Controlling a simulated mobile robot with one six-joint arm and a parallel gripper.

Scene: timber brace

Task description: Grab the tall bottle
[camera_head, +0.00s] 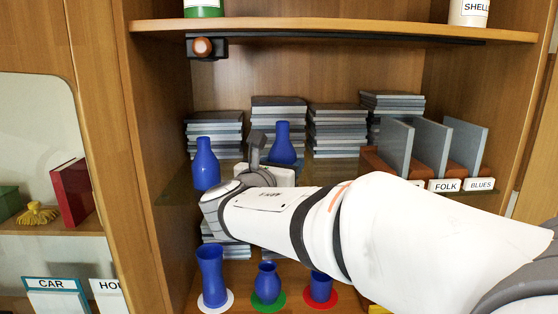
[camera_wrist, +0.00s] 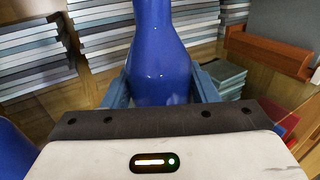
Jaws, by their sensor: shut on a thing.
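A blue bottle (camera_head: 283,143) with a narrow neck stands upright at the middle shelf, in front of the book stacks. My gripper (camera_head: 268,155) is around it, and its lower part is hidden behind the gripper. In the wrist view the bottle (camera_wrist: 160,50) sits between the two blue-grey fingers of my gripper (camera_wrist: 160,88), which are shut on its body. I cannot tell whether its base touches the shelf. A second blue bottle (camera_head: 206,166) stands to the left, apart from the held one.
Stacks of grey books (camera_head: 337,130) line the back. A brown rack (camera_head: 378,163) with upright records is at right. The upper shelf (camera_head: 330,29) lies overhead. Blue vases (camera_head: 211,278) stand on coloured discs below. Cabinet sides close in left and right.

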